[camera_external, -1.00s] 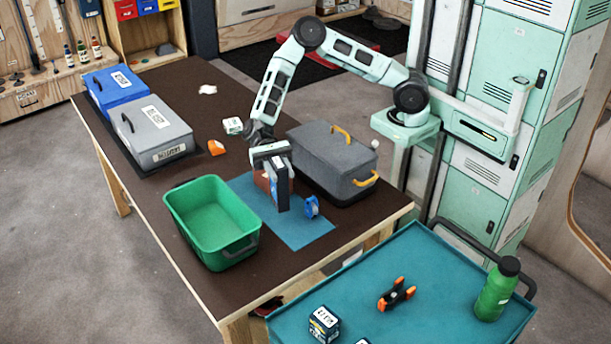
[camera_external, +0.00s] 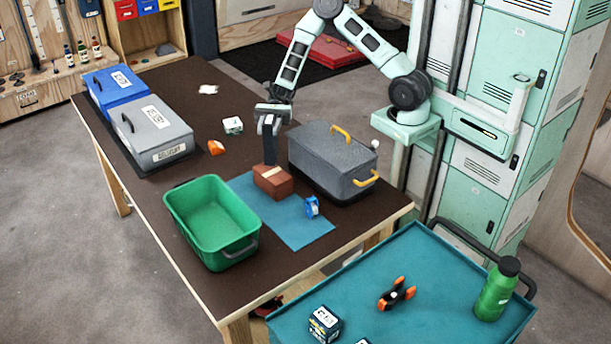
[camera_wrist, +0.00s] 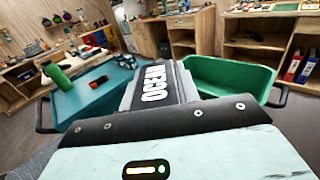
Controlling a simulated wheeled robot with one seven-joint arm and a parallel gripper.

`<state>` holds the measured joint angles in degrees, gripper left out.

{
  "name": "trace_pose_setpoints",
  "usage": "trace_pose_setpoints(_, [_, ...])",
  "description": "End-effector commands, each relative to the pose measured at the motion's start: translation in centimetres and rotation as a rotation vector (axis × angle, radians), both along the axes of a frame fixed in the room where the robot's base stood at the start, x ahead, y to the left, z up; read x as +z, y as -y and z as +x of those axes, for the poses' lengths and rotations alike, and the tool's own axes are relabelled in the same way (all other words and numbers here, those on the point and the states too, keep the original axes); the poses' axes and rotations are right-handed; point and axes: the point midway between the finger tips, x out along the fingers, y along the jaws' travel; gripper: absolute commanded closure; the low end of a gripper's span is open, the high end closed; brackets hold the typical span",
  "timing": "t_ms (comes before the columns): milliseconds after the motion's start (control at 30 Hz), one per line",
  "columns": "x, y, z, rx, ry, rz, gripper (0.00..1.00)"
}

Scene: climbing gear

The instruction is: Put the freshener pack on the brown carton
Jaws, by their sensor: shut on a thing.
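The brown carton (camera_external: 275,183) sits on the blue mat in the middle of the table. A dark, flat pack, taken to be the freshener pack (camera_external: 271,150), hangs upright from my gripper (camera_external: 271,126). In the wrist view the freshener pack (camera_wrist: 155,85) shows a white "OCEAN" label. My gripper is shut on it. The pack's lower end appears at the far edge of the carton's top; whether it touches the carton or is behind it I cannot tell. The carton cannot be made out in the wrist view.
A green bin (camera_external: 213,220) stands left of the mat (camera_external: 300,232), and a grey box with yellow handles (camera_external: 330,165) stands right. A blue tape dispenser (camera_external: 311,207) is on the mat's right edge. An orange item (camera_external: 216,147) and white box (camera_external: 232,125) lie behind.

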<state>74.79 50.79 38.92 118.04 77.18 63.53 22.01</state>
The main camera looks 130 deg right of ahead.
Motion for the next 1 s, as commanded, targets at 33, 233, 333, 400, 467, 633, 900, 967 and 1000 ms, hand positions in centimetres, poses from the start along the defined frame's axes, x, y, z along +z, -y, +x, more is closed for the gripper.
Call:
trace_pose_setpoints(33, [-0.4, 0.0, 0.0, 0.0, 0.0, 0.001, 1.0])
trace_pose_setpoints(233, [-2.9, 0.0, 0.1, -0.001, -0.001, 0.002, 1.0])
trace_pose_setpoints(333, [-4.2, 0.0, 0.0, 0.0, -0.001, 0.001, 1.0])
trace_pose_setpoints(400, [-4.7, 0.0, 0.0, 0.001, 0.0, 0.0, 1.0])
trace_pose_setpoints(467, [-4.8, 0.0, 0.0, 0.001, 0.0, -0.001, 1.0])
trace_pose_setpoints(633, [-4.8, 0.0, 0.0, 0.0, 0.001, -0.002, 1.0])
trace_pose_setpoints(900, [-5.1, 0.0, 0.0, 0.0, 0.001, -0.002, 0.47])
trace_pose_setpoints(967, [-5.1, 0.0, 0.0, 0.0, 0.001, -0.002, 0.47])
trace_pose_setpoints(1000, [-5.1, 0.0, 0.0, 0.0, 0.001, -0.002, 0.47])
